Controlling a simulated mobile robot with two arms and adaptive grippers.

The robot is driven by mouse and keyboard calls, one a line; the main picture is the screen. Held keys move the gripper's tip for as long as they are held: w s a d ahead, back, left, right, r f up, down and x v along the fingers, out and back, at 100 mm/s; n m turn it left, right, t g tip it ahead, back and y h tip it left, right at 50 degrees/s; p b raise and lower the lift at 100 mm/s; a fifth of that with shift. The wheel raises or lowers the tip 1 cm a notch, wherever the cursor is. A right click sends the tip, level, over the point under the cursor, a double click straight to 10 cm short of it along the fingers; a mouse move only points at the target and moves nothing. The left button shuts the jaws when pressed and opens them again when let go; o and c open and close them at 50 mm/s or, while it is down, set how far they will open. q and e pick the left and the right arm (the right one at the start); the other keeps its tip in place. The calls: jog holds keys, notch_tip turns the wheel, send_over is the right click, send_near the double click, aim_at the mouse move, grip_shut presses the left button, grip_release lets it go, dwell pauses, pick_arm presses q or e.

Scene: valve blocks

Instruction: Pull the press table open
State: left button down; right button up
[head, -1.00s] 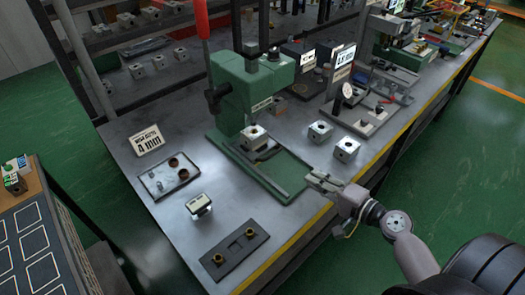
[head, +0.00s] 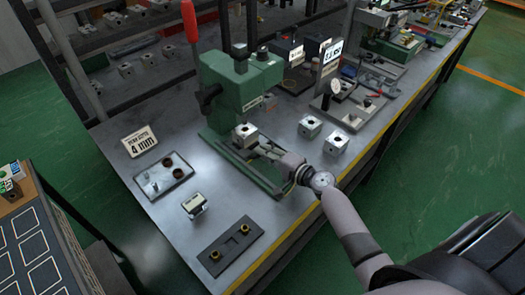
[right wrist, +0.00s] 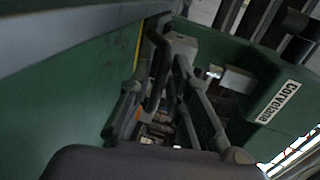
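The green press (head: 238,85) stands on the bench with a long green base (head: 215,147). A metal block (head: 246,134) with a dark hole on top sits on the grey press table (head: 243,153) under the press head. My right gripper (head: 264,151) reaches over the front of the base, its tips close to the front of the press table. In the right wrist view its two fingers (right wrist: 165,105) are spread apart, with a dark bar (right wrist: 158,65) near them. Whether the fingers touch the table is unclear. The press body (right wrist: 270,100) shows at right. My left gripper is not visible.
Two metal blocks (head: 310,126) (head: 335,142) stand right of the press. A gauge stand (head: 345,105) is behind them.

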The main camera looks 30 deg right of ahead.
jog(key=shift+w+a+f, duration=0.15)
jog(key=shift+w+a, duration=0.1)
jog(key=shift+w, duration=0.4)
jog(key=shift+c, duration=0.5)
grip_shut()
